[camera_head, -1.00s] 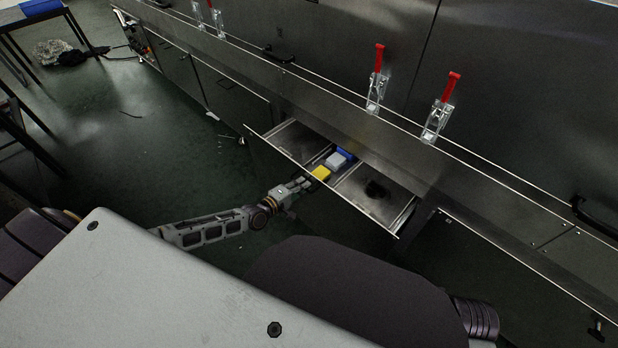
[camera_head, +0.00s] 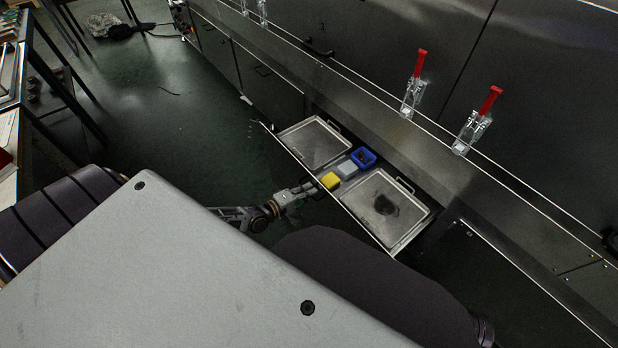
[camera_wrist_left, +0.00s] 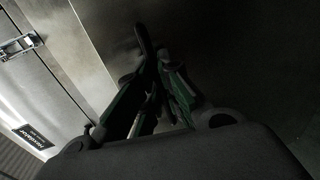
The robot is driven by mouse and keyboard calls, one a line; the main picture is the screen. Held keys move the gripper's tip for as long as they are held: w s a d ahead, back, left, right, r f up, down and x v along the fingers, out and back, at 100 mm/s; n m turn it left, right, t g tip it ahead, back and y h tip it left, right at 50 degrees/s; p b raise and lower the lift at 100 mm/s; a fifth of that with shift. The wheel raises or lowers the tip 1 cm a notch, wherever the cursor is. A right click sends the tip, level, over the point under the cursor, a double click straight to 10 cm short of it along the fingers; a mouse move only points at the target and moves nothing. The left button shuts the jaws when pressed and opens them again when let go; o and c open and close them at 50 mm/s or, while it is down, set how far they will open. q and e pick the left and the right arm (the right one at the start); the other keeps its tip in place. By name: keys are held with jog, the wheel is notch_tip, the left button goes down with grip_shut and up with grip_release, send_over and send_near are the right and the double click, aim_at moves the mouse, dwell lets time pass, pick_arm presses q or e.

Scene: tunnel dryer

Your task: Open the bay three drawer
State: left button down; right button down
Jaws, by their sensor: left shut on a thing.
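The drawer (camera_head: 362,226) stands pulled out from under the long steel bench in the head view. Whether it is bay three cannot be read here. My left gripper (camera_head: 314,189) is at the middle of the drawer's front, shut on the handle. In the left wrist view, the gripper's fingers (camera_wrist_left: 155,95) close around the dark handle (camera_wrist_left: 144,40) against the steel front. The handle is mostly hidden by the fingers. My right gripper is not in view.
The drawer holds a left tray (camera_head: 300,137), a right tray (camera_head: 413,224) with a dark heap, and yellow (camera_head: 330,181), grey (camera_head: 348,169) and blue (camera_head: 364,157) boxes between them. Red-handled clamps (camera_head: 414,85) stand on the bench. Green floor is clear left of the drawer.

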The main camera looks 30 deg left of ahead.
pick_arm(q)
jog(key=c, duration=1.9)
grip_release()
jog(key=shift+o, duration=0.2)
jog(key=shift+s, duration=0.15)
jog(key=v, duration=1.1)
jog(key=shift+s, duration=0.35)
jog(key=shift+a, duration=0.15)
